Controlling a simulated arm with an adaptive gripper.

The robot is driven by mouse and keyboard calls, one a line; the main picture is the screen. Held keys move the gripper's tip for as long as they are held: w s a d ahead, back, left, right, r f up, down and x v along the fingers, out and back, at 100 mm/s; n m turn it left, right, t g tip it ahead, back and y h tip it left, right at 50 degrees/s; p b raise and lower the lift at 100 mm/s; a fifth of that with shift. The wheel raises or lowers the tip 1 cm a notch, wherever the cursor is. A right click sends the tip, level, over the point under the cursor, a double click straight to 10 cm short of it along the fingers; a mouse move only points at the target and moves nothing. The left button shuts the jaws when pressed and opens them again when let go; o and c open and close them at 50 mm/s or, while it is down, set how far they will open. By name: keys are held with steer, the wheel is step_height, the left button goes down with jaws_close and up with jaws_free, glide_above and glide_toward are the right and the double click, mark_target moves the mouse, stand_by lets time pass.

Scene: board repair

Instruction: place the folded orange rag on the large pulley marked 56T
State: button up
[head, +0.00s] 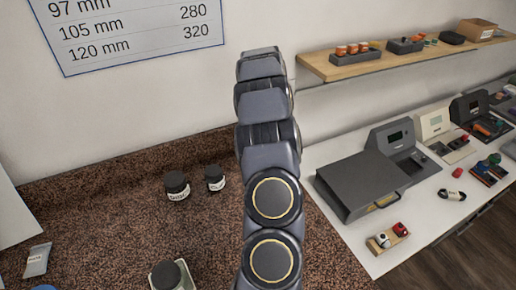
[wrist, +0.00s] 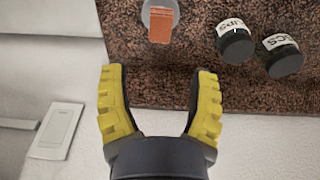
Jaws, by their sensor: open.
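The orange rag (wrist: 160,25) shows at the top of the wrist view. It lies on a round light grey thing (wrist: 174,6), partly cut off by the frame edge; I cannot tell what this is. My gripper (wrist: 149,72) is open and empty, with its yellow-backed fingers apart and the rag beyond their tips. In the head view my arm hides part of the counter, and neither the rag nor my fingers can be made out there. No 56T marking is readable in either view.
Two dark labelled jars (head: 177,186) (head: 215,178) stand on the speckled brown counter (head: 110,205). Another jar (head: 168,275) stands in a light tray at the front. A grey lidded machine (head: 360,184) is on the white bench to the right. A wall shelf (head: 400,60) holds small items.

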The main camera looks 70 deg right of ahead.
steer(key=shift+a+r, duration=0.1)
steer(key=shift+r, duration=0.3)
steer(key=w+a+r+n, duration=0.1)
steer(key=w+a+r, duration=0.3)
steer(key=a, duration=0.3)
steer(key=w+a+r+n, duration=0.1)
steer(key=w+a+r, duration=0.25)
steer(key=a, duration=0.25)
steer(key=w+a+r+n+g+y, duration=0.1)
steer(key=a+r, duration=0.1)
steer(key=a, duration=0.7)
steer(key=w+a+r+n, duration=0.1)
steer(key=a+r, duration=0.2)
steer(key=a, duration=0.6)
steer(key=s+a+r+n+g, duration=0.1)
steer(key=s+a+n, duration=0.4)
steer(key=s+a, duration=1)
steer(key=a, duration=0.3)
steer(key=shift+a+g, duration=0.25)
steer(key=shift+g, duration=0.15)
